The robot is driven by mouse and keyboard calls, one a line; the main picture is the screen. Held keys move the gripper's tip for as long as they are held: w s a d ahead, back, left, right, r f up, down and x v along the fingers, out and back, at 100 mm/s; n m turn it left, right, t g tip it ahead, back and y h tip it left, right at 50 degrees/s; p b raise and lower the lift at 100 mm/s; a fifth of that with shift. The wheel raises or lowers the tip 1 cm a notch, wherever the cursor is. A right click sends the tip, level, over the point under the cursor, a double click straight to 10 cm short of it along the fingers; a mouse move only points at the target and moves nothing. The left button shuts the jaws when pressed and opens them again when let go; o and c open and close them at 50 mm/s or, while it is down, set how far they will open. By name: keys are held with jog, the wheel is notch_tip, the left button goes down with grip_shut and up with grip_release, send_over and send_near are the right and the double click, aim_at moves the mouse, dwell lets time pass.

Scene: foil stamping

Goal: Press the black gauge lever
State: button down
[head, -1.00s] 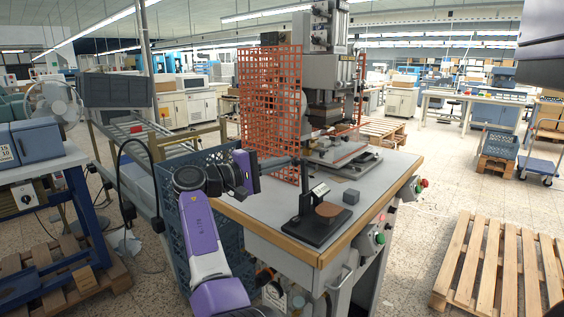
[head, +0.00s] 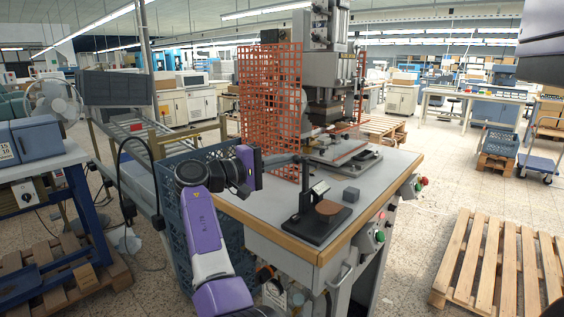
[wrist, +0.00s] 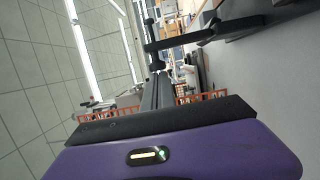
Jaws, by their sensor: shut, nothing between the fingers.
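The black gauge stand (head: 316,228) sits near the front left corner of the grey press table, with a brown round disc (head: 327,208) on its base and an upright post (head: 304,195). My gripper (head: 290,160) is shut and empty, its thin dark fingers pointing right toward the top of the post. In the wrist view the shut fingers (wrist: 157,82) point at the black gauge parts (wrist: 188,40). The lever is hard to separate from the fingers in the head view; the tips are close to the top of the post, and I cannot tell whether they touch.
A small grey block (head: 351,195) lies beside the gauge on the table (head: 270,212). The orange mesh guard (head: 270,105) and the press (head: 325,90) stand behind. A blue crate (head: 226,235) is below my arm at the left. The table right of the block is clear.

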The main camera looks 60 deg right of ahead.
aim_at(317, 168)
jog(key=shift+s+a+r+m+y, duration=0.15)
jog(key=shift+s+r+m, duration=0.15)
jog(key=shift+s+m, duration=0.2)
jog(key=shift+s+r+m+y, duration=0.15)
jog(key=shift+s+r+m, duration=0.15)
jog(key=shift+m, duration=0.3)
jog(key=s+m, duration=0.1)
jog(key=s+m+t, duration=0.1)
jog(key=m, duration=0.1)
jog(key=shift+s+a+r+y, duration=0.3)
jog(key=shift+s+y, duration=0.1)
jog(key=s+m+t+b, duration=0.1)
jog(key=s+m, duration=0.1)
jog(key=s+f+m+t+b, duration=0.1)
jog(key=m, duration=0.1)
jog(key=s+a+m+t+b, duration=0.1)
jog(key=s, duration=0.1)
jog(key=shift+s+a+f+m, duration=0.1)
jog(key=shift+s+f+m, duration=0.1)
jog(key=shift+s+m, duration=0.2)
jog(key=shift+s+a+f+m+t+b, duration=0.15)
jog(key=shift+s+f+m+t+b, duration=0.45)
jog(key=shift+m+b, duration=0.4)
jog(key=shift+s+a+f+m+t+b, duration=0.15)
jog(key=shift+s+f+m+t+b, duration=0.25)
jog(key=shift+s+f+m+b, duration=0.45)
